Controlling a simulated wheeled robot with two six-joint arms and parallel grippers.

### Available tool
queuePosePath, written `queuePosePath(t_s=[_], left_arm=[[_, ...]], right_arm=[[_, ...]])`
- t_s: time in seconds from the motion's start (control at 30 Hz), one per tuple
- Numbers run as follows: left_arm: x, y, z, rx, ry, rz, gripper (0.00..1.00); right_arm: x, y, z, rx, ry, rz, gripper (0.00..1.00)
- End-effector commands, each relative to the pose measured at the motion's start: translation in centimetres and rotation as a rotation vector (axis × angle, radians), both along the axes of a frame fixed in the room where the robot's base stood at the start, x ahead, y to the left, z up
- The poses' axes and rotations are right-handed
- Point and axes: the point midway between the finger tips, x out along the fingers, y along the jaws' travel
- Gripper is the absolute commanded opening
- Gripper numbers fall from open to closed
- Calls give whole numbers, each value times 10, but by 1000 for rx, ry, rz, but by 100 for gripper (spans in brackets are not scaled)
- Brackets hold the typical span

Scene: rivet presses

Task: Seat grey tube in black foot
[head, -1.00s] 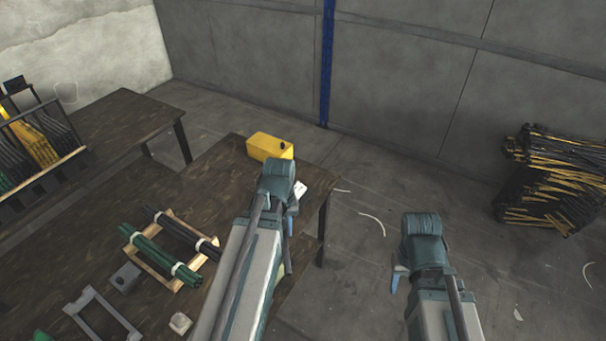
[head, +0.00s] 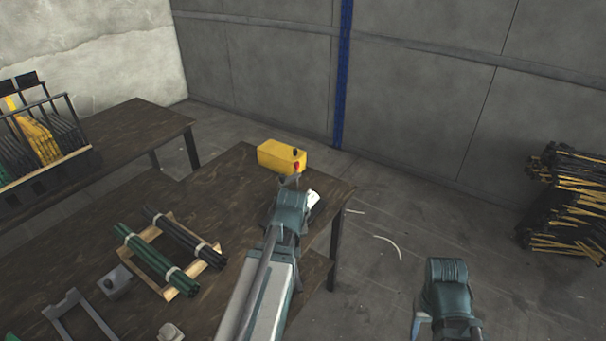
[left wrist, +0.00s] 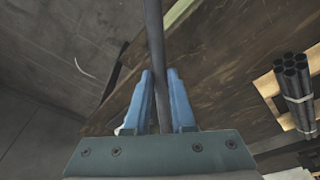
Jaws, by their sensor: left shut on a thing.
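A dark grey tube (left wrist: 155,35) runs between the two blue fingers of my left gripper (left wrist: 159,78) in the left wrist view. The gripper is shut on it, and the tube extends beyond the fingertips. In the head view my left gripper (head: 290,190) is over the right end of the near table, its fingers mostly hidden by its own wrist. My right gripper (head: 419,325) is at the lower right, over the floor; only a blue part shows, so its opening cannot be told. I cannot make out a black foot in either view.
A yellow box (head: 280,157) with red and black knobs stands at the table's far corner. A wooden cradle (head: 150,232) holds green tubes (head: 150,256) and black tubes (head: 184,236). Grey block (head: 115,283) and frame (head: 75,318) lie nearby. A bundle rack stands at right.

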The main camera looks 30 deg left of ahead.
Motion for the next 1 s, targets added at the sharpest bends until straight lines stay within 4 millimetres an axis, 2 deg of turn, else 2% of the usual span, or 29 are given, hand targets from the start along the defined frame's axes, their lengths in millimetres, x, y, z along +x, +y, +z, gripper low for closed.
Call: queuePosePath(t_s=[0.03, 0.1, 0.2, 0.4, 0.57, 0.7, 0.83, 1.0], left_arm=[[13, 19, -9, 71, -69, 70, 0], [32, 41, -4, 187, -170, 157, 0], [53, 61, 10, 329, -275, 238, 0], [96, 85, 45, 607, -454, 327, 0], [133, 92, 80, 816, -603, 326, 0], [163, 87, 107, 943, -730, 274, 0], [183, 77, 123, 1002, -821, 219, 0], [194, 69, 133, 1028, -877, 182, 0]], right_arm=[[0, 0, -14, 0, 0, 0, 50], [0, 0, -22, 0, 0, 0, 50], [0, 0, -29, 0, 0, 0, 50], [0, 0, -46, 0, 0, 0, 50], [0, 0, -60, 0, 0, 0, 50], [0, 0, -72, 0, 0, 0, 50], [0, 0, -78, 0, 0, 0, 50], [0, 0, -81, 0, 0, 0, 50]])
